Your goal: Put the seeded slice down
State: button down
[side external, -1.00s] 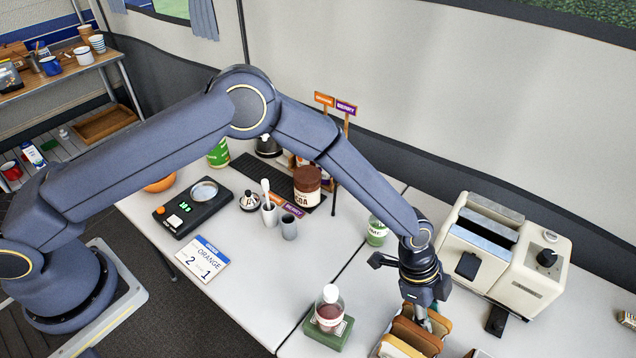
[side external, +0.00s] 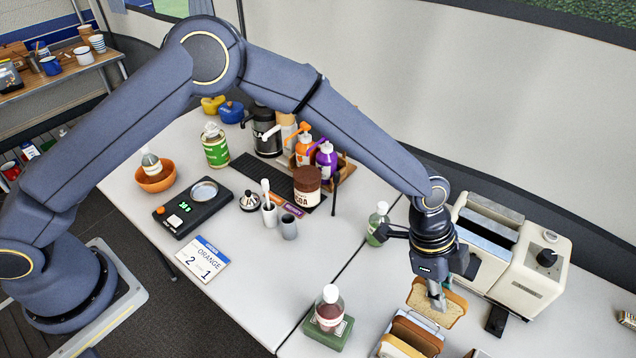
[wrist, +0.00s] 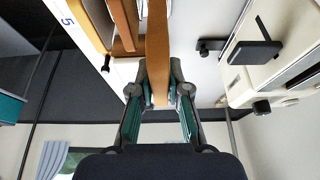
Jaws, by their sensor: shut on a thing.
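My gripper (side external: 438,303) is shut on a slice of bread (side external: 450,305), gripping it across its faces. The slice has a pale face and brown crust; I cannot make out seeds at this size. It is held beside the bread rack (side external: 388,338), toward the toaster. In the wrist view, the slice (wrist: 158,45) shows edge-on between the fingertips (wrist: 160,95). I cannot tell how far its lower edge is from the table. Other brown-crusted slices (side external: 418,336) stand in the rack.
The cream toaster (side external: 535,275) with a dark lever stands close behind and right of the held slice. The table's centre (side external: 290,265) is clear.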

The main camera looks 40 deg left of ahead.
jog(key=w+a, duration=0.3)
jog(key=a, duration=0.8)
jog(key=s+a, duration=0.5)
jog(key=a, duration=0.8)
jog(key=s+a, duration=0.4)
jog(key=a, duration=0.9)
jog(key=f, duration=0.9)
jog(key=shift+s, duration=0.35)
jog(key=shift+f, duration=0.1)
jog(key=c, duration=1.1)
grip_release()
jog(key=shift+c, duration=0.2)
